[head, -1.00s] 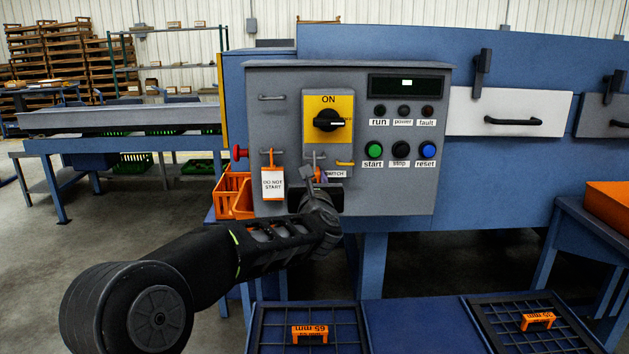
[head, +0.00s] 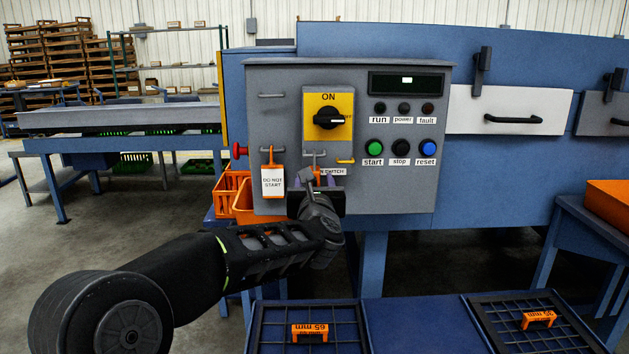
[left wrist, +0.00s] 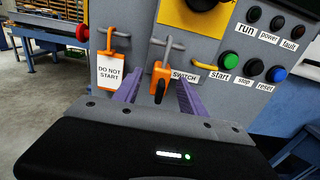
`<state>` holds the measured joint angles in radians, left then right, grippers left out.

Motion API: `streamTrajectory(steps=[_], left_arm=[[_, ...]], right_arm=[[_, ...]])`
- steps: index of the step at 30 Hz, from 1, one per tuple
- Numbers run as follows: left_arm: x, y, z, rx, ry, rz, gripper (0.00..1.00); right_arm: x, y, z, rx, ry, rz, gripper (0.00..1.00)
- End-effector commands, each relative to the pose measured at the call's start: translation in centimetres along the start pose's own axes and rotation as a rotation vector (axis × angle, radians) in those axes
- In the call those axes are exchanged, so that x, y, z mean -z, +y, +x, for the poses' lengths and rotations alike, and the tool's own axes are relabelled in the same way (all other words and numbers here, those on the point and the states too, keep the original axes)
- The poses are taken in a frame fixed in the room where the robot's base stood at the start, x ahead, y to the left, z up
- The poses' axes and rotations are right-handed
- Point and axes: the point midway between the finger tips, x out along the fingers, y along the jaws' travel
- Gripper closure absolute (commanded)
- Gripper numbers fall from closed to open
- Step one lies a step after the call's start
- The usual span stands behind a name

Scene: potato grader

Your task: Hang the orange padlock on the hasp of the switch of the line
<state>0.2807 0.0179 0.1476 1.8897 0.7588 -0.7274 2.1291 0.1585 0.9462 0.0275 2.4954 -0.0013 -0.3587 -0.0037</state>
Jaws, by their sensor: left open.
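The orange padlock (left wrist: 160,80) is below the hasp (left wrist: 166,43) under the yellow switch plate (head: 328,117). Its top meets the hasp's lower end and it appears to hang there; the exact join is too small to tell. It also shows in the head view (head: 316,173), partly behind my gripper. My left gripper (left wrist: 160,92) is open, its purple fingers on either side of the padlock with gaps visible. The black switch handle (head: 331,118) points right. My right gripper is not in view.
A white DO NOT START tag (head: 272,182) hangs from an orange holder on a hook left of the hasp. A yellow peg (head: 345,161) sticks out to the right. A red knob (head: 239,151) and orange crate (head: 231,190) are at the panel's left.

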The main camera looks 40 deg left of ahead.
Motion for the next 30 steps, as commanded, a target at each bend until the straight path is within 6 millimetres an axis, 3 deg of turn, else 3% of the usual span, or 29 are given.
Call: streamTrajectory(steps=[3,9,30], left_arm=[[0.1,-0.1,-2.2,0.003,-0.002,-0.002,0.51],[0.0,-0.1,-4.4,0.002,-0.002,-0.001,0.51],[0.0,0.0,-4.7,0.001,-0.001,-0.001,0.51]], right_arm=[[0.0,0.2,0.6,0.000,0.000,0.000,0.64],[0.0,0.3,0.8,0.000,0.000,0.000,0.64],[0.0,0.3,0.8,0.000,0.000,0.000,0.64]])
